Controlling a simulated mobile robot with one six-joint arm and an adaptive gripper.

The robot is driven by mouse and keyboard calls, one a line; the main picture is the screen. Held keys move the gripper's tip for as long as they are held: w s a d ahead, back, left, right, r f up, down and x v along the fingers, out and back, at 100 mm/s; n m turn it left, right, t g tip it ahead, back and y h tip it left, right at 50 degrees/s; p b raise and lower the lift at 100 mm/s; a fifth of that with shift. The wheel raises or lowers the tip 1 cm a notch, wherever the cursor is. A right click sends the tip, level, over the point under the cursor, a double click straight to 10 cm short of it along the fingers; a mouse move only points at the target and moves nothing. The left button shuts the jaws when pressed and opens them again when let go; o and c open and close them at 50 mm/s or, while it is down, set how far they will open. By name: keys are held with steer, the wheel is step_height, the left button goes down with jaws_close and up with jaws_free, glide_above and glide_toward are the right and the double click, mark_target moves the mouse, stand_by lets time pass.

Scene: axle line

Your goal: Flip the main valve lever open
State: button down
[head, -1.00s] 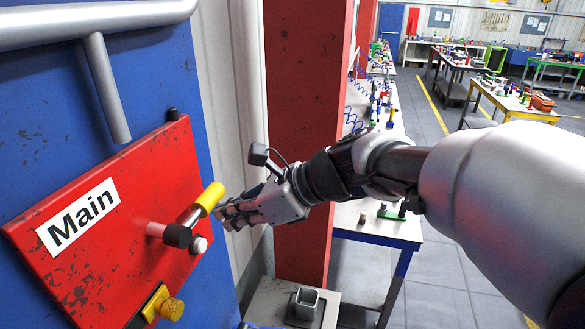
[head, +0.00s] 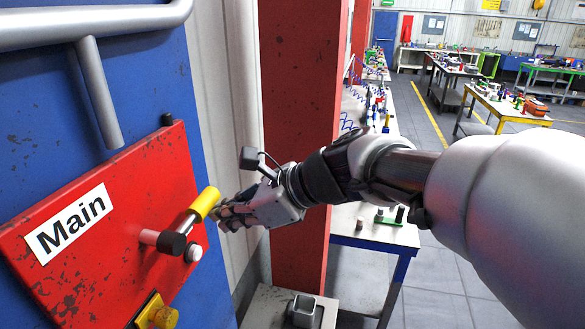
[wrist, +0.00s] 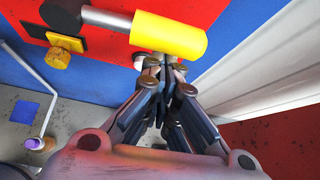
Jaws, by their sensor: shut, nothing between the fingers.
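The main valve lever has a yellow handle (head: 205,203) on a metal rod with a black hub (head: 171,243). It is mounted on a red panel (head: 110,265) with a white "Main" label (head: 68,224). The lever slants up and to the right from its hub. My gripper (head: 222,217) is shut and empty, with its fingertips close beside the yellow handle, on its right. In the wrist view the yellow handle (wrist: 172,36) lies just beyond the shut fingertips (wrist: 162,64). I cannot tell whether they touch.
A yellow knob (head: 158,315) sits below the lever. A silver button (head: 193,252) is beside the hub. A grey bar handle (head: 98,95) is above the panel. A red pillar (head: 297,120) stands behind my gripper, and a workbench (head: 375,232) is to its right.

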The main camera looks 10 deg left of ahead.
mark_target(207, 192)
step_height(207, 192, up, 4)
steer(key=n+t+b, duration=0.2)
steer(key=t+b, duration=0.1)
steer(key=b, duration=0.1)
steer(key=shift+s+r+n, duration=0.1)
steer(key=shift+s+n, duration=0.05)
steer(key=shift+n, duration=0.25)
steer(key=shift+s+r+n+t+b, duration=0.25)
steer(key=shift+r+n+t+b, duration=0.15)
steer(key=shift+r+t+b, duration=0.25)
steer(key=shift+s+r+n+t+y+b, duration=0.2)
steer(key=shift+s+r+b, duration=0.1)
steer(key=shift+r, duration=0.3)
steer(key=shift+s+r+n+t+y+b, duration=0.15)
steer(key=shift+s+r+n, duration=0.1)
steer(key=shift+r, duration=0.3)
steer(key=v, duration=1.2)
